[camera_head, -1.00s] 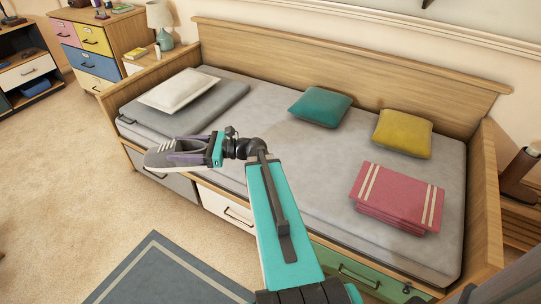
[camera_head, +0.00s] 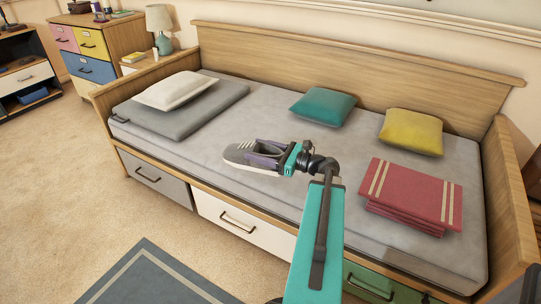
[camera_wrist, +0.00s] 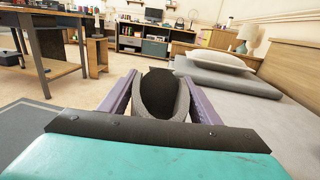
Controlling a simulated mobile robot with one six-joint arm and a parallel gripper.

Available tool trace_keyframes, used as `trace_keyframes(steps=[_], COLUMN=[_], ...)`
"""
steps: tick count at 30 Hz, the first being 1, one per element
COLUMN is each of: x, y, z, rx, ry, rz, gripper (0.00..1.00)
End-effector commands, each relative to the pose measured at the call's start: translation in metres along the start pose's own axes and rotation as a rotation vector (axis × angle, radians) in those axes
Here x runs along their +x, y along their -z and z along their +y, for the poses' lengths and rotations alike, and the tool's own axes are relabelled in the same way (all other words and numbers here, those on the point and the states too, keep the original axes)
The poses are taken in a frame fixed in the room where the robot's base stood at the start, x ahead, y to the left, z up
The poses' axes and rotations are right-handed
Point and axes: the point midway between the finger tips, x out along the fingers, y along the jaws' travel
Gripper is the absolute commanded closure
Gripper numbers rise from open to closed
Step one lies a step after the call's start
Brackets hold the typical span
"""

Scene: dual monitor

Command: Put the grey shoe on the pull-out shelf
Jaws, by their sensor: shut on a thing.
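The grey shoe (camera_head: 238,153) has a pale sole and light laces. My gripper (camera_head: 264,156) is shut on it, with the purple fingers along both sides of the shoe. The shoe's toe points left in the head view, and it appears held above the front part of the daybed mattress. In the wrist view the dark opening of the shoe (camera_wrist: 162,94) lies between the two fingers (camera_wrist: 160,98). I cannot make out a pull-out shelf for certain in these frames.
The daybed (camera_head: 290,115) carries a white pillow (camera_head: 173,90), a teal cushion (camera_head: 322,107), a yellow cushion (camera_head: 411,132) and folded red blankets (camera_head: 411,191). Drawers, including a white one (camera_head: 243,220), sit below. A dark shelving unit (camera_wrist: 143,42) stands far off. Carpet (camera_head: 60,190) is open at left.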

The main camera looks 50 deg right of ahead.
Motion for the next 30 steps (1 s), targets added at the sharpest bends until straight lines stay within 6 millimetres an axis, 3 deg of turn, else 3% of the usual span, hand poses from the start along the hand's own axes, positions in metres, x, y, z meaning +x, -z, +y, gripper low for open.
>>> trace_keyframes(steps=[1,3,12,30], x=[-0.014,-0.030,-0.079,-0.082], y=[0.015,0.024,0.046,0.048], z=[-0.009,-0.018,-0.040,-0.048], rx=[0.000,-0.001,-0.001,-0.001], ry=[0.023,0.049,0.122,0.132], rz=[-0.001,-0.001,-0.001,-0.001], gripper=[0.73,0.73,0.73,0.73])
